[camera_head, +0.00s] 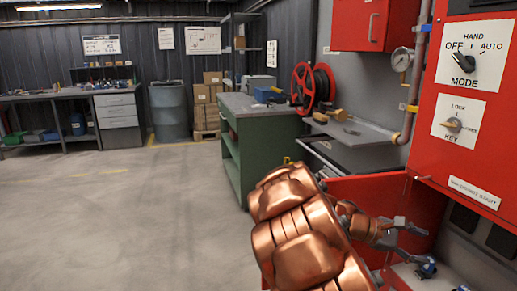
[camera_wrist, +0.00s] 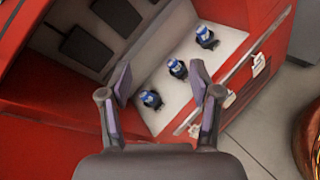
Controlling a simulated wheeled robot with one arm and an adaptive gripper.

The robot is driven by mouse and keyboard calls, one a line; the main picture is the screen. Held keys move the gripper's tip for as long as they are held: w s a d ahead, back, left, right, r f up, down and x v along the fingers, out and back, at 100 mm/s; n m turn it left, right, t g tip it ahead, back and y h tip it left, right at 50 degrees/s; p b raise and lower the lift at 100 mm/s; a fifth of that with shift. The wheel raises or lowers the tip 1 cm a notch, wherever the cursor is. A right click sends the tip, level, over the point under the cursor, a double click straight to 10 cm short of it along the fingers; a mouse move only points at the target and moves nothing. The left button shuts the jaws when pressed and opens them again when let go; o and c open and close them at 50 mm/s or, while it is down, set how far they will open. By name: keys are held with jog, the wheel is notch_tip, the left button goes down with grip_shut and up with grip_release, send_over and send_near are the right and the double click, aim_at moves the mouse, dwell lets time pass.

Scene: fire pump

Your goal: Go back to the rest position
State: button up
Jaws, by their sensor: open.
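My gripper (camera_head: 402,229) is at the lower right of the head view, at the end of my copper-coloured arm, in front of the red cabinet. In the wrist view my gripper (camera_wrist: 160,88) is open, its two dark fingers spread with nothing between them. Beyond the fingers is a pale shelf (camera_wrist: 172,118) inside a red housing (camera_wrist: 40,98). Several blue-topped knobs (camera_wrist: 177,68) stand in a row on it. Some of these knobs (camera_head: 427,268) also show below my gripper in the head view. I cannot tell the exact gap between fingers and knobs.
A red panel (camera_head: 462,95) with MODE and KEY switches rises close on the right. An open red door or flap (camera_head: 385,195) is beside my arm. A green workbench (camera_head: 250,150) stands ahead. The concrete floor (camera_head: 120,220) on the left is clear.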

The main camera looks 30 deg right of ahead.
jog(key=s+a+r+m+t+y+p, duration=0.1)
jog(key=a+r+y+p, duration=0.3)
jog(key=a, duration=1)
jog(key=s+a+r+m+t+y+p, duration=0.1)
jog(key=s+a+r+t+y+p, duration=0.2)
jog(key=a+p, duration=0.4)
jog(key=s+a+r+m+t+y+p, duration=0.1)
jog(key=s+a+r+t+y+p, duration=0.2)
jog(key=a, duration=2)
notch_tip(320, 180, up, 3)
jog(key=y+p, duration=0.1)
jog(key=p, duration=0.2)
jog(key=shift+m+y+p, duration=0.3)
jog(key=shift+m, duration=0.1)
